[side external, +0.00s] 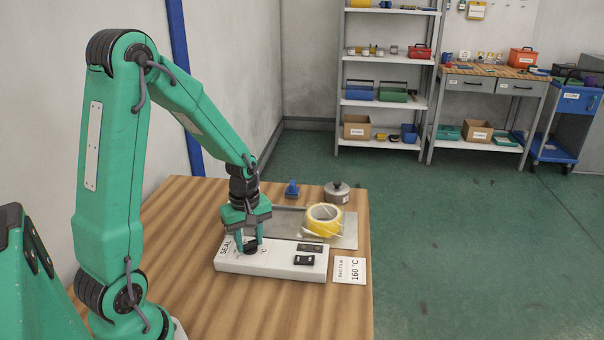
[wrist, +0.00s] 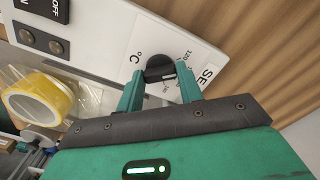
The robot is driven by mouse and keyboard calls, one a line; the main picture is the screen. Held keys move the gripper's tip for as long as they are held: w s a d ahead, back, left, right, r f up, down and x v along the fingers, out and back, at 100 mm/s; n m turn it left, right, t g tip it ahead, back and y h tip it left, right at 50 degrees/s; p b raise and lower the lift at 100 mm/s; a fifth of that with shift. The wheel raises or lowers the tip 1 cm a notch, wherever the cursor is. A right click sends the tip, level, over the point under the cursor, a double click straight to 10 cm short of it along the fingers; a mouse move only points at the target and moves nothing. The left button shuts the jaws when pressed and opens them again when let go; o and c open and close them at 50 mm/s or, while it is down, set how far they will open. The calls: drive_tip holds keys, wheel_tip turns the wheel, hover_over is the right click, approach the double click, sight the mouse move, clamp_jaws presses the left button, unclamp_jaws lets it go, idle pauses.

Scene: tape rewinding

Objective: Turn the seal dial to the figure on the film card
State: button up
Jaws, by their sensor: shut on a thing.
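The seal dial (wrist: 159,69) is a round black knob on a white panel marked SEAL (side external: 285,263). My gripper (side external: 250,245) points down over the left part of the panel, and its two green fingers are shut on the dial. In the wrist view the fingers (wrist: 160,88) hold the knob from both sides. Scale figures near 120 show beside the knob; the rest of the scale and the exact setting are hidden or too small to read. The film card (side external: 350,270) lies flat to the right of the panel and reads 160 °C.
A yellow tape roll (side external: 324,220) sits on a metal tray (side external: 345,240) behind the panel. A grey lidded pot (side external: 336,193) and a small blue object (side external: 292,188) stand farther back. Black switches (side external: 304,260) are on the panel's right part. The wooden table's (side external: 190,235) left part is clear.

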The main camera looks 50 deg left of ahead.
sight(249, 242)
drive_tip(key=m, duration=1.1)
idle(0.4)
drive_tip(key=o, duration=1)
drive_tip(key=shift+r, duration=0.15)
drive_tip(key=shift+r, duration=3.8)
